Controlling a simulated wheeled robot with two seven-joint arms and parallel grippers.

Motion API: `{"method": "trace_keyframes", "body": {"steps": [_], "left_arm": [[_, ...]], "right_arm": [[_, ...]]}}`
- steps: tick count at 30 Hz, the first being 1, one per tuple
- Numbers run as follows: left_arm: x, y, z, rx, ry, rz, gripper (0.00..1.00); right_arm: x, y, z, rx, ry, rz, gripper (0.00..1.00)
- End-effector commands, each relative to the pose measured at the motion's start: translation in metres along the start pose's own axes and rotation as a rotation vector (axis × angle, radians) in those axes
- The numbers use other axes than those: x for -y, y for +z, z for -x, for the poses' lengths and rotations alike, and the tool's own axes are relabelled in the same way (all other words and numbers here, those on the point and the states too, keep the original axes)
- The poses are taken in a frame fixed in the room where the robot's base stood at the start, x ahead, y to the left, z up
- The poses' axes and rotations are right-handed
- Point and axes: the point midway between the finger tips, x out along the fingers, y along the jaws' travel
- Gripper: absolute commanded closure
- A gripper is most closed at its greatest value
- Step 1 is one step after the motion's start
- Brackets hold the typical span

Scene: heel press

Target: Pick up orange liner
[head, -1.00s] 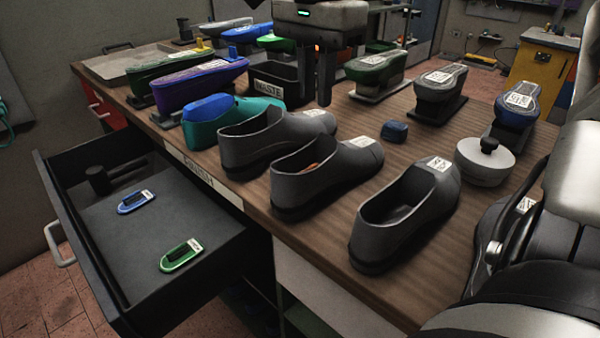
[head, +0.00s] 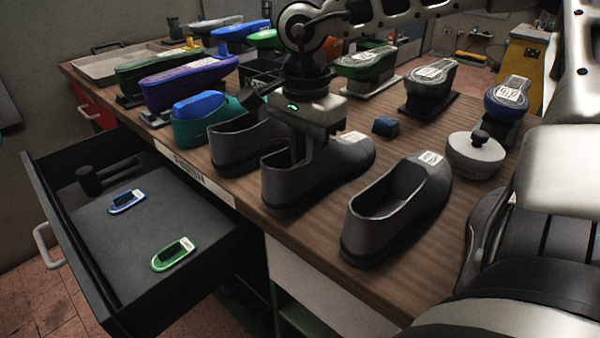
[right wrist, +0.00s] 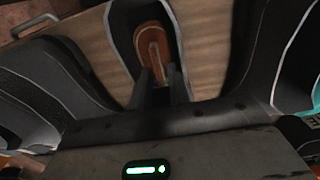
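The orange liner (right wrist: 152,42) lies inside the middle dark grey shoe (head: 325,183), as the right wrist view shows; the shoe's wall hides it in the head view. My right gripper (head: 301,160) points down over that shoe, with its fingers reaching into the shoe's opening. In the right wrist view its two fingers (right wrist: 161,77) stand a little apart with nothing between them, just short of the liner's near end. My left gripper is not in view.
Grey shoes stand close on either side, one at left (head: 235,145) and one at right (head: 400,210). A small blue block (head: 386,126) and a round grey lidded pot (head: 475,157) are on the bench. The open drawer (head: 150,235) holds blue and green tags and a mallet.

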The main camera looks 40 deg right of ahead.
Motion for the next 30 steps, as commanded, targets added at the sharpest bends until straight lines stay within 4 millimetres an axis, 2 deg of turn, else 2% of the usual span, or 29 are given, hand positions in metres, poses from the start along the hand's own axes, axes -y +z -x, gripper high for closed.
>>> {"method": "trace_keyframes", "body": {"steps": [4,6,20,30], "left_arm": [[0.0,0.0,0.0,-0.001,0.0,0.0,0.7],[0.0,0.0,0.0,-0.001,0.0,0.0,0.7],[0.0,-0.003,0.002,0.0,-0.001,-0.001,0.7],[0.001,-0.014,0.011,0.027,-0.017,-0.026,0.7]], "right_arm": [[0.0,0.0,0.0,0.0,0.0,0.0,0.82],[0.0,0.0,0.0,0.0,0.0,0.0,1.0],[0.0,-0.001,0.006,0.0,-0.001,-0.002,1.0],[-0.006,-0.006,0.049,0.001,-0.002,-0.017,1.0]]}}
